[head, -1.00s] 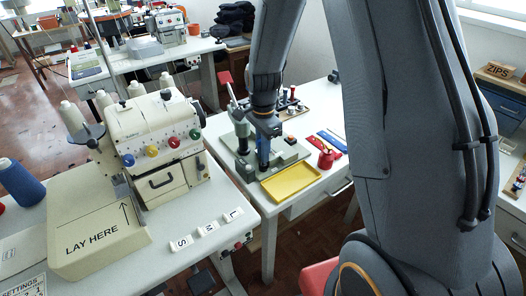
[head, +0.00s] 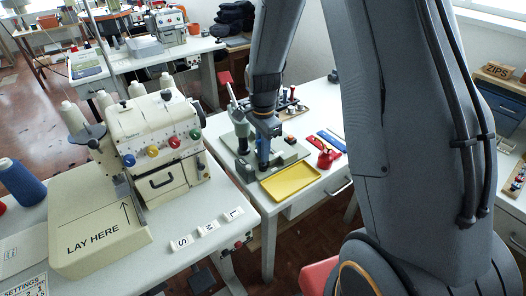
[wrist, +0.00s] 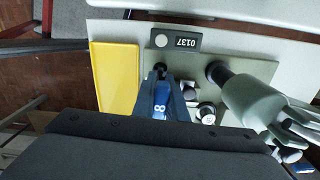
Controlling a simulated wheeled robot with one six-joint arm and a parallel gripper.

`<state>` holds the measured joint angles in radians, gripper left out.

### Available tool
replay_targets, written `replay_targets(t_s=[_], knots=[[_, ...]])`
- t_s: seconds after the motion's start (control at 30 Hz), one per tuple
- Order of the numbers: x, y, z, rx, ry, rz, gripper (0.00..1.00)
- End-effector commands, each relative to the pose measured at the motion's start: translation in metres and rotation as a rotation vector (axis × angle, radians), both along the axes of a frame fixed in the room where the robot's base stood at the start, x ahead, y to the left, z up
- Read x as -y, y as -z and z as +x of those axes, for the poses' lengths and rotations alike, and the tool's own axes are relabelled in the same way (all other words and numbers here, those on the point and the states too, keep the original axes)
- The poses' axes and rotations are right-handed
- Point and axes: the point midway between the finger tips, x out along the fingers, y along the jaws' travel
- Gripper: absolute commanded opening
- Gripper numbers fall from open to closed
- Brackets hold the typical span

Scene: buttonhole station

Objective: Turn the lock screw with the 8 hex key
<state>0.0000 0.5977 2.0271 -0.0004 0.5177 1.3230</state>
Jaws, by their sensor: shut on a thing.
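My gripper (head: 264,160) points down over the grey-green base plate (head: 292,152) of the buttonhole machine. In the wrist view my gripper (wrist: 165,92) is shut on the blue hex key (wrist: 158,108), whose handle shows an 8. The far end of the key is at a small dark round part (wrist: 160,69) of the plate, which looks like the lock screw. The key and my fingers hide part of it, so I cannot tell whether the tip is seated in it.
A yellow tray (head: 291,184) lies in front of the plate. The machine's pale column (wrist: 250,100) stands close to the right of my gripper in the wrist view.

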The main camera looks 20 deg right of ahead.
Motion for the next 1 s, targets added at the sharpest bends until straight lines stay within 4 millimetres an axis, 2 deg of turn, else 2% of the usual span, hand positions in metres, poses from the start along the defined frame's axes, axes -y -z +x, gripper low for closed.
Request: replay_targets(t_s=[1.0], knots=[[0.0,0.0059,0.0002,0.0,0.0,0.0,0.0]])
